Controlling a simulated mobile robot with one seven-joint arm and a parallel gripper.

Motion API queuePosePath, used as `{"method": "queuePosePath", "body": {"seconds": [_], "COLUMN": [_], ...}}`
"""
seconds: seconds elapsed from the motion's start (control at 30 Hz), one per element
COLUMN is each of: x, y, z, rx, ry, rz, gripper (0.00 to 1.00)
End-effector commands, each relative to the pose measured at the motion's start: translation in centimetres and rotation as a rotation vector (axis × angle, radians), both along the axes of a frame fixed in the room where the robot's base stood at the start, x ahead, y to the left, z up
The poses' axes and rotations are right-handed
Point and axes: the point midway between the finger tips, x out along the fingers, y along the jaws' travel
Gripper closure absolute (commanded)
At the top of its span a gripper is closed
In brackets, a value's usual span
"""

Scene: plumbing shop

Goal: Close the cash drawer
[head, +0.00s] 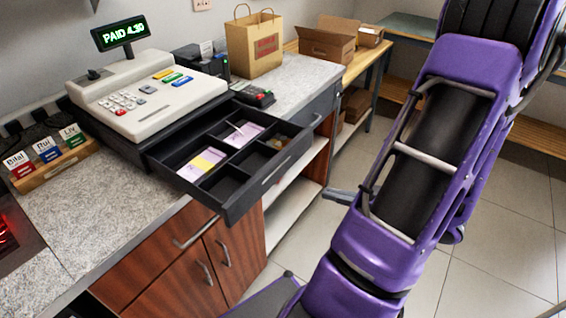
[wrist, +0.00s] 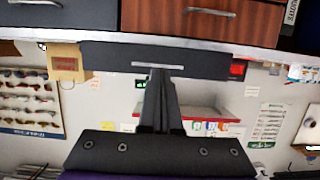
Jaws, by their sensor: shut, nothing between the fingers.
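The cash drawer (head: 262,185) stands pulled out under the white cash register (head: 150,92). It is black, with compartments holding purple and yellow notes and some coins, and a silver handle on its front. In the wrist view, which looks upside down, the dark drawer front (wrist: 105,60) and its handle lie straight ahead of my gripper (wrist: 160,76). My gripper is shut and empty, its fingertips near the handle; I cannot tell whether they touch.
A card terminal (head: 252,94) and paper bag (head: 254,44) stand on the counter behind the drawer. Wooden cabinet doors (head: 190,262) with handles are below. A labelled wooden rack (head: 50,170) stands left. Tiled floor is open at right.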

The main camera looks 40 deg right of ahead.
Motion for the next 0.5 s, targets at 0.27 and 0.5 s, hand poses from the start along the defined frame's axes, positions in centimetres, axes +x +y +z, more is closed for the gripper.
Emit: {"method": "queuePosePath", "body": {"seconds": [0.27, 0.5], "x": [1.0, 4.3], "y": [0.3, 1.5], "z": [0.0, 0.0], "rx": [-0.002, -0.004], "ry": [-0.001, 0.0], "rz": [0.001, 0.002], "gripper": [1.0, 1.0]}}
